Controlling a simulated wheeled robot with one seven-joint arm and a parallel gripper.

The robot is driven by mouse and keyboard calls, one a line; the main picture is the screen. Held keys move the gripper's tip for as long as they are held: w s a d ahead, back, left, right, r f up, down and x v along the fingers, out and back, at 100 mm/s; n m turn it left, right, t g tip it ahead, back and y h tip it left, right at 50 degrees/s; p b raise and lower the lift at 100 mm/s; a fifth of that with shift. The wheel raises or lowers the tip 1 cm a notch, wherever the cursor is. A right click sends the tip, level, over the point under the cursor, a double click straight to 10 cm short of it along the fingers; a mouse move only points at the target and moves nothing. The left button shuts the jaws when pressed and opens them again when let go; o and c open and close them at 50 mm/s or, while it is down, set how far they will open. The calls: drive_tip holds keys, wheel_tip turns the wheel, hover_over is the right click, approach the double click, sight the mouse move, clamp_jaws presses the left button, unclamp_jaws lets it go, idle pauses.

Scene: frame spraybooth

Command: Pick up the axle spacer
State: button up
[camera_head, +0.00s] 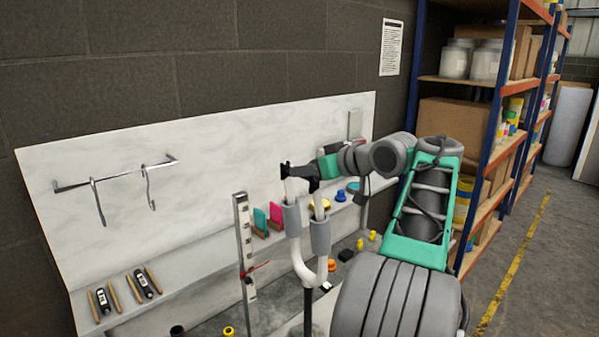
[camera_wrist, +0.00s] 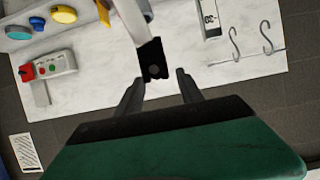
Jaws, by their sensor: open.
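A black piece with a round hole (camera_wrist: 155,62) sits at the tip of a white fork leg (camera_wrist: 130,18) in the wrist view. It appears to be the axle spacer, but I cannot be sure. My gripper (camera_wrist: 159,77) is open, with one finger either side of this piece's near edge and a gap to each side. In the head view my gripper (camera_head: 298,172) is at the top of the upright fork (camera_head: 302,262), by its left leg tip. There the black fingers and the black piece merge, so contact cannot be told.
A marble-look back panel (camera_head: 225,160) with a hook rail (camera_head: 115,174) stands behind the fork. A slotted upright bar (camera_head: 243,245) is close on the left. The shelf holds coloured parts, including a blue knob (camera_head: 340,196). A storage rack (camera_head: 480,82) stands right.

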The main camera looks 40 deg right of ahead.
drive_tip(key=shift+x, duration=1)
clamp_jaws()
